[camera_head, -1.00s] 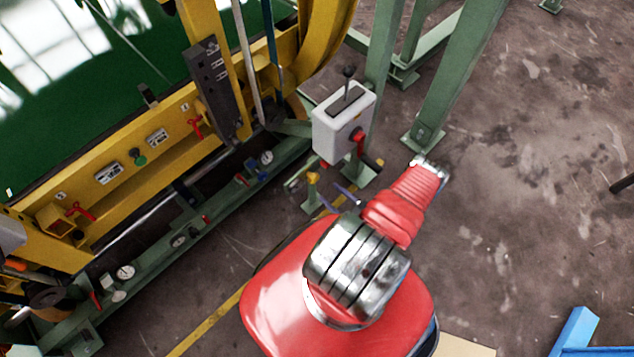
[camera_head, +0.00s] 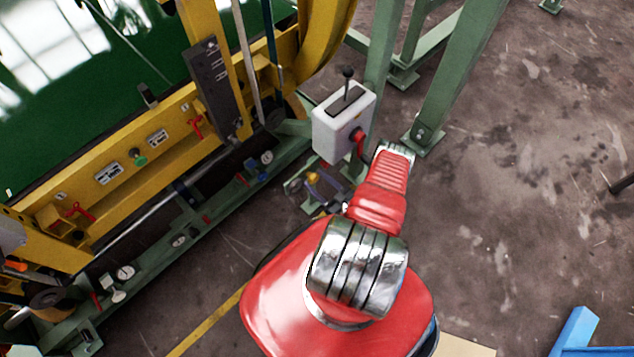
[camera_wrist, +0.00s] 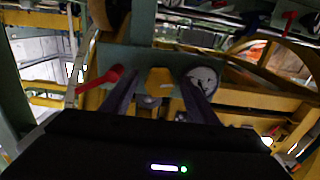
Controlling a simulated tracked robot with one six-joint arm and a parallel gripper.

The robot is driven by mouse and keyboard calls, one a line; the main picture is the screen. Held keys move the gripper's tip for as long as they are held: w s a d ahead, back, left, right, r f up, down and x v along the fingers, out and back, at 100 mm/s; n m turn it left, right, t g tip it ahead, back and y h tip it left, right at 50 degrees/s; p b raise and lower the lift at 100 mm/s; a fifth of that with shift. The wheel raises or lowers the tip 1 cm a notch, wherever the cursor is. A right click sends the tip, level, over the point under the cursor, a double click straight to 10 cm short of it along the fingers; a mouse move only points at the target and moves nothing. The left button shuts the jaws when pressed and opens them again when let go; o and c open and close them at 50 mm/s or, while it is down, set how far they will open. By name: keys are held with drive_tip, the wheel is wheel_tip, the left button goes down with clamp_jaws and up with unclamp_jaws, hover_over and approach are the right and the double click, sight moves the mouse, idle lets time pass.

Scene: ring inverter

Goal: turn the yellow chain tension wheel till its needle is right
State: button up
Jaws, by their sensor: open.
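The yellow chain tension wheel (camera_wrist: 159,81) is in the middle of the wrist view, a small knob on a green beam. A white round gauge (camera_wrist: 203,80) is just right of it; its needle is too small to read. In the head view the yellow wheel (camera_head: 313,177) is a small spot below the grey control box, partly hidden by my gripper. My gripper (camera_wrist: 160,88) is open, its two dark fingers pointing at the wheel, one to each side. I cannot tell whether they touch it.
A red lever (camera_wrist: 98,79) is left of the fingers in the wrist view. The grey control box (camera_head: 343,122) with a red knob stands close above my gripper in the head view. Green posts (camera_head: 455,75) rise behind it.

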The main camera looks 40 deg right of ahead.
drive_tip(key=shift+w, duration=0.1)
drive_tip(key=shift+c, duration=0.2)
drive_tip(key=c, duration=0.9)
drive_tip(key=shift+a, duration=0.2)
drive_tip(key=shift+c, duration=0.5)
drive_tip(key=shift+d, duration=0.1)
drive_tip(key=shift+m, duration=0.4)
